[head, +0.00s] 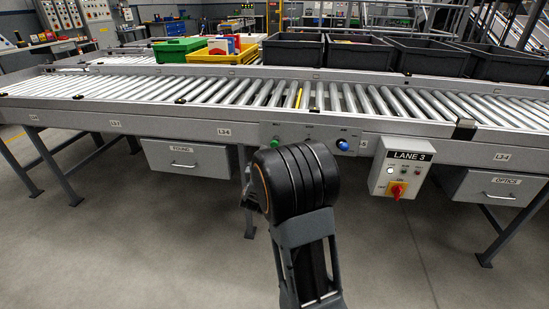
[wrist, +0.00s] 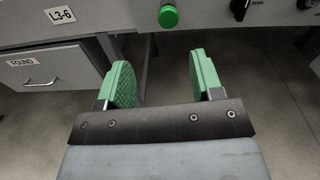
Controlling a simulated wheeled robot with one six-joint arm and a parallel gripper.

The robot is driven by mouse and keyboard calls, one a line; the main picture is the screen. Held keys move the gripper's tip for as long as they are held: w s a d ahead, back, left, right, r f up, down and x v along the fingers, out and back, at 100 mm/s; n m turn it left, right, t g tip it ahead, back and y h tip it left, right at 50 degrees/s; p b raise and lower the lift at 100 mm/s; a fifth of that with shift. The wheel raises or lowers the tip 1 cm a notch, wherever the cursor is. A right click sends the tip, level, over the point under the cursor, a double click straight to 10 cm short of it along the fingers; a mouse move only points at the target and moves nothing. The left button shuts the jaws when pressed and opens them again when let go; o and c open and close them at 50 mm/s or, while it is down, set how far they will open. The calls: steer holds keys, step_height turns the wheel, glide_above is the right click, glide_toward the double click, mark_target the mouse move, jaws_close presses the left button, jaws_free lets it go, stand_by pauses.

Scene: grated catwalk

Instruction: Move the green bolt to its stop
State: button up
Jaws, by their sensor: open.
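The green bolt (head: 274,143) shows as a small green knob on the front rail of the conveyor in the head view, left of a blue knob. In the wrist view its round green end (wrist: 168,16) is at the top, slightly right of centre, on the rail's front face. My gripper (wrist: 160,65) is open and empty, with two green-padded fingers apart. The bolt lies beyond the gap between the fingertips and is not touched. In the head view my arm hides most of the gripper. The bolt's stop cannot be made out.
The blue knob (head: 343,144) and the LANE 3 control box (head: 400,167) are right of the bolt. The FOUND drawer (head: 184,158) hangs to the left, the OPTICS drawer (head: 500,187) to the right. Crates stand behind the rollers. The floor in front is clear.

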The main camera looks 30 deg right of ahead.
mark_target(274, 145)
steer(key=shift+m+h, duration=0.4)
steer(key=shift+m, duration=0.3)
steer(key=x, duration=0.4)
steer(key=b+x, duration=0.1)
steer(key=x, duration=0.4)
steer(key=f+b+x, duration=0.1)
steer(key=x, duration=0.4)
steer(key=shift+s+d, duration=0.15)
steer(key=shift+d, duration=0.2)
